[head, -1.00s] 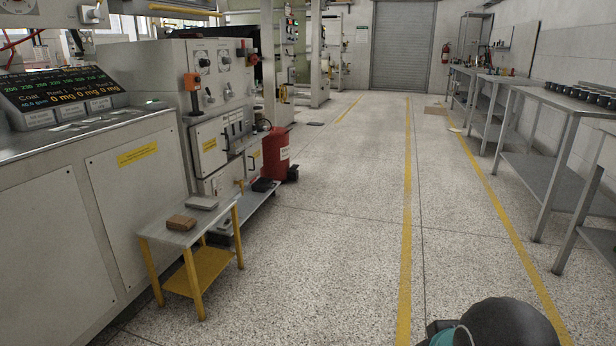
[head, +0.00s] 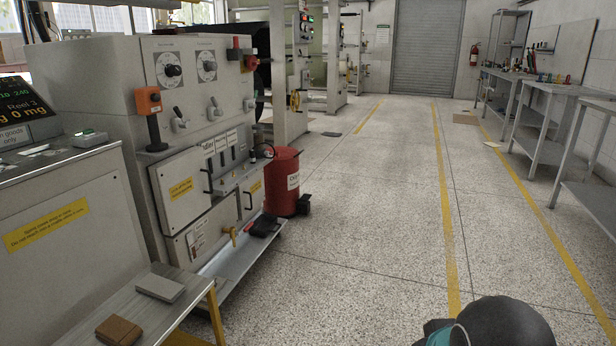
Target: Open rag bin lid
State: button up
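A red cylindrical bin (head: 283,183) stands on the floor just past the grey machine, left of the aisle. It has a pale label on its side and a dark pedal-like part at its base. Its top looks covered and flat, though the lid's detail is too small to tell. A dark rounded part of my arm (head: 505,325) shows at the bottom edge, right of centre, far from the bin. My gripper's fingers are not in view.
A grey control machine (head: 190,120) with knobs and a long metal tray at its foot lines the left. A low table (head: 150,305) with a brown block stands close by at bottom left. Workbenches (head: 555,125) line the right. The aisle floor (head: 370,230) between is clear.

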aim_at(287, 153)
jog(key=u, duration=0.05)
jog(key=i, duration=4.15)
jog(key=z, duration=0.05)
